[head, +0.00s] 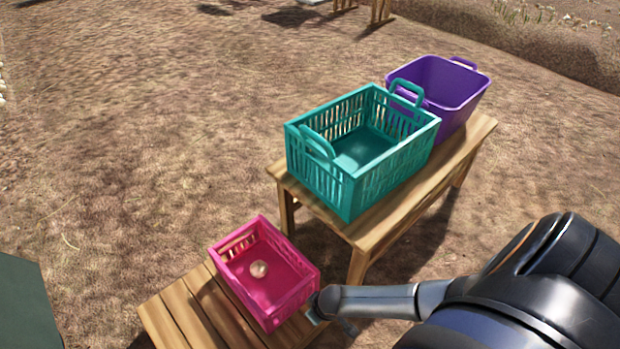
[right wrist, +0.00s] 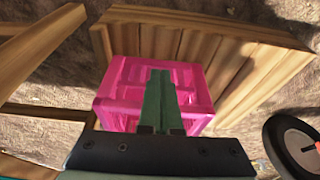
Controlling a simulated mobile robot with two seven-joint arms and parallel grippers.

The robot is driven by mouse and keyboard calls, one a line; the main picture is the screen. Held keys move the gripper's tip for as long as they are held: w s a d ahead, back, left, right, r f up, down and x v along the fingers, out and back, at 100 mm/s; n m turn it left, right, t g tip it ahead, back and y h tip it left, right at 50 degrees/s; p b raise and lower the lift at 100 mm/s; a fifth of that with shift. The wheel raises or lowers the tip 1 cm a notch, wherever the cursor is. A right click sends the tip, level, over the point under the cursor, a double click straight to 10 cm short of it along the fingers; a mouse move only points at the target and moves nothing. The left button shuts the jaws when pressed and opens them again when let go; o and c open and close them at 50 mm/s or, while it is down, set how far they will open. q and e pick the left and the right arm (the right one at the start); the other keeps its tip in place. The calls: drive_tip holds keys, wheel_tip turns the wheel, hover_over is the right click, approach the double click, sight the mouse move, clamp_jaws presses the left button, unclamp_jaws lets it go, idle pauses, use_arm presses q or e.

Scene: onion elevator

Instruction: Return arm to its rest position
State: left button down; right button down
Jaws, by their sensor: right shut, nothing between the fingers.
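My right arm comes in from the lower right in the head view. Its gripper (head: 317,311) is at the right side of the pink crate (head: 297,301), close to the crate's wall; I cannot tell whether it touches. In the right wrist view the two green fingers of the gripper (right wrist: 159,74) are together and empty, in front of the pink crate (right wrist: 106,105). A small pale round onion (head: 259,268) lies on the floor of the pink crate. My left gripper is not in view.
The pink crate stands on a low slatted wooden table (head: 172,316). A higher wooden table (head: 378,233) beside it bears an empty teal crate (head: 318,184) and a purple tub (head: 462,93). A dark green surface (head: 25,310) is at the lower left. Bare ground lies around.

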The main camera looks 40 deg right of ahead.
drive_tip(key=shift+s+r, duration=0.2)
drive_tip(key=shift+r, duration=0.3)
